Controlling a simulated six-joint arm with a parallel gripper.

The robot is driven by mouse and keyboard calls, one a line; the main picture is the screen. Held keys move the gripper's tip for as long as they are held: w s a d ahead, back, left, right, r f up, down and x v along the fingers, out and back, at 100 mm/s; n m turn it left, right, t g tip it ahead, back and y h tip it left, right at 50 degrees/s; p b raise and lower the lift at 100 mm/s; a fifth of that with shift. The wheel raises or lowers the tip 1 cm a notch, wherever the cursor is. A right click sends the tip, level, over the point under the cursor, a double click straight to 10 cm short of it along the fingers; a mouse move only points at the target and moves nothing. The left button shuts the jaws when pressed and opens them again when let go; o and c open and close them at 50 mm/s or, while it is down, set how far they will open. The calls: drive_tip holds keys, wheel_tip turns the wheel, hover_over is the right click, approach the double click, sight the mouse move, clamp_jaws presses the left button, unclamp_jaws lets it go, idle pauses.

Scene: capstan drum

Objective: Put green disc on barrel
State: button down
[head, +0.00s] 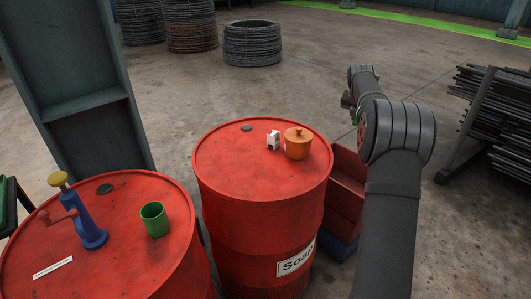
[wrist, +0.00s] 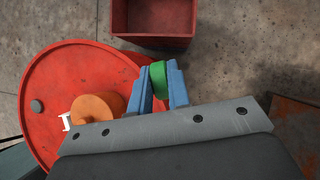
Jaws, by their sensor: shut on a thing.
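The green disc (wrist: 158,74) is between the two blue fingers of my gripper (wrist: 160,84) in the wrist view. My gripper is shut on it, and the fingers hide part of its sides. In the head view my arm reaches up at the right, and the fingers are mostly hidden behind my wrist. The red barrel (head: 225,160) stands upright in the middle of the head view. In the wrist view the barrel top (wrist: 62,85) lies to the left, and the disc shows near its right rim. I cannot tell the disc's height above the barrel.
An orange lidded pot (head: 298,146), a small white item (head: 273,140) and a dark cap (head: 246,128) are on the barrel. A second red barrel (head: 120,225) at left holds a green cup (head: 155,220) and a blue hand tool (head: 88,225). A red bin (wrist: 155,42) stands beside the middle barrel.

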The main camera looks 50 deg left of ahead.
drive_tip(key=s+a+n+g+y, duration=0.15)
drive_tip(key=s+a+n, duration=0.45)
drive_tip(key=s+a, duration=2)
drive_tip(key=shift+y, duration=0.45)
drive_tip(key=s+a+f, duration=0.2)
drive_tip(key=s+f, duration=0.1)
drive_tip(key=f, duration=0.1)
drive_tip(key=s+a+f, duration=0.5)
drive_tip(key=s+f, duration=0.1)
drive_tip(key=f, duration=0.1)
drive_tip(key=shift+a+f, duration=0.25)
drive_tip(key=shift+f, duration=0.05)
drive_tip(key=shift+s+a+f, duration=0.25)
drive_tip(key=shift+s, duration=0.05)
drive_tip(key=shift+f, duration=1.9)
drive_tip(key=shift+f, duration=0.15)
drive_tip(key=c, duration=1.4)
unclamp_jaws()
drive_tip(key=shift+o, duration=0.2)
